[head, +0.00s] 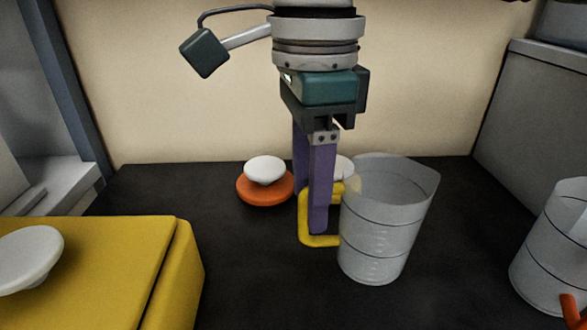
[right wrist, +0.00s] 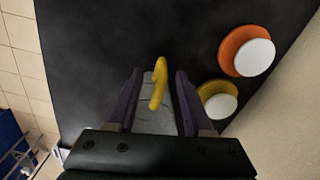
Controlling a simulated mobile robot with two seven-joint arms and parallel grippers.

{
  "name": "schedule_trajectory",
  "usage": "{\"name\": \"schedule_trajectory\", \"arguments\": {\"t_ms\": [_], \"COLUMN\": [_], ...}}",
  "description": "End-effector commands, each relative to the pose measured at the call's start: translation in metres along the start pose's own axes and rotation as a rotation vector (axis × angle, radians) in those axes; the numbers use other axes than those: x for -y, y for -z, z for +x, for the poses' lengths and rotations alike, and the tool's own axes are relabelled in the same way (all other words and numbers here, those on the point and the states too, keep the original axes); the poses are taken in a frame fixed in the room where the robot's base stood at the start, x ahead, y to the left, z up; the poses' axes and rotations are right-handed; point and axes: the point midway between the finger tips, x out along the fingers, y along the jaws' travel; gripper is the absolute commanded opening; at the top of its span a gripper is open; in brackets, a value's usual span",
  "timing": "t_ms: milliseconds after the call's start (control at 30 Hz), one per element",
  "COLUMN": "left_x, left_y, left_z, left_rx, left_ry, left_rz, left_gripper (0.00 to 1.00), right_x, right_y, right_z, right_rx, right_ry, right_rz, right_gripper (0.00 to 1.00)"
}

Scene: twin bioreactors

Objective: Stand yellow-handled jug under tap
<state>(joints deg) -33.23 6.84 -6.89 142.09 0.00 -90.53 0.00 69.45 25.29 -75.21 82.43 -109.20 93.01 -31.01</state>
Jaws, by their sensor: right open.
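The yellow-handled jug (head: 382,225) is a translucent grey beaker standing upright on the dark surface in the head view. Its yellow handle (head: 304,222) points left. My right gripper (head: 317,228) reaches down at the handle, with its purple fingers pointing downward. In the right wrist view the yellow handle (right wrist: 158,84) lies between the two open fingers (right wrist: 157,85), with a gap on each side. Part of the handle is hidden behind a finger in the head view. I see no tap for certain. My left gripper is not in view.
An orange disc with a white knob (head: 265,190) stands behind the handle; a second white knob (head: 344,168) is partly hidden, on a yellow disc (right wrist: 214,90). A second jug (head: 555,250) with an orange-red handle is at right. A yellow block (head: 110,260) fills the front left.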

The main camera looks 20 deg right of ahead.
Motion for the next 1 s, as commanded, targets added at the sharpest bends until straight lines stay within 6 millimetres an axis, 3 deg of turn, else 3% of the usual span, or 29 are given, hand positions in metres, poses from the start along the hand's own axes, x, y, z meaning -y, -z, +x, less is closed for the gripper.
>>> {"name": "schedule_trajectory", "arguments": {"t_ms": [233,533,1000], "left_x": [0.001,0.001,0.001], "left_y": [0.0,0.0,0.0], "left_z": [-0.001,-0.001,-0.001], "left_rx": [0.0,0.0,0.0], "left_ry": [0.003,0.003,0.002], "left_rz": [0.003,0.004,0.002], "left_gripper": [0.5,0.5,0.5], "right_x": [0.002,0.003,0.003], "right_y": [-0.004,-0.004,-0.004], "right_z": [0.037,0.043,0.042], "right_rx": [0.0,0.001,0.002], "right_ry": [-0.003,-0.001,-0.001], "right_rz": [0.0,-0.001,0.0], "right_gripper": [0.51,0.51,0.0]}}
